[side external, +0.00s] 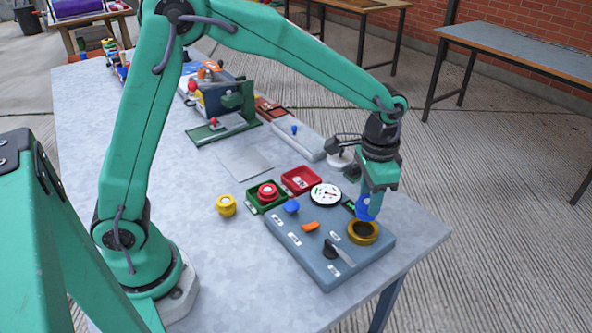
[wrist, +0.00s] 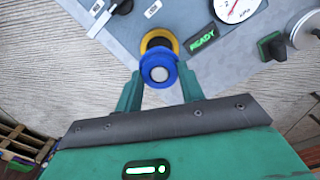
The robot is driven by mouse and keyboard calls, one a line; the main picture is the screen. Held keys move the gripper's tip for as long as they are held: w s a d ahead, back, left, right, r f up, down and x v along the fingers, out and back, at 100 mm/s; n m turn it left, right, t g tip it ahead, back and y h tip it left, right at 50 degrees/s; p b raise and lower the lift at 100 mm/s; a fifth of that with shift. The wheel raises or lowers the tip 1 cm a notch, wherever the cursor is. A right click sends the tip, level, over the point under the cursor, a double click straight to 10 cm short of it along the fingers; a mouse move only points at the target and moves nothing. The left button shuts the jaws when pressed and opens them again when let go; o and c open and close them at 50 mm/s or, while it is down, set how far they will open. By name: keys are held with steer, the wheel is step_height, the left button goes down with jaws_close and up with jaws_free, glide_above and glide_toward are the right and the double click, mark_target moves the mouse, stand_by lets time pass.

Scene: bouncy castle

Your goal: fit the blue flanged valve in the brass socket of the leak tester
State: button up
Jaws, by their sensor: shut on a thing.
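The blue flanged valve (side external: 367,207) is held in my gripper (side external: 369,196), just above the brass socket. In the wrist view the blue valve (wrist: 158,70) sits between the two green fingers of my gripper (wrist: 159,88). The brass socket (side external: 373,239) is a yellow ring with a dark opening at the right end of the leak tester (side external: 310,263). In the wrist view the socket (wrist: 159,36) shows beyond the valve, which hides its near part. The valve looks apart from the socket, though the gap is small. The tester's screen reads READY (wrist: 202,39).
On the tester are a round dial (side external: 325,195), a blue knob (side external: 291,207), an orange switch (side external: 310,226) and a black lever (side external: 331,249). A yellow valve (side external: 226,206) stands on the table, left of a green tray (side external: 252,201) and a red tray (side external: 290,181).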

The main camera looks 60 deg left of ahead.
mark_target(366, 216)
steer(key=shift+f, duration=1.4)
steer(key=shift+f, duration=1.55)
stand_by(4.5)
steer(key=o, duration=1.2)
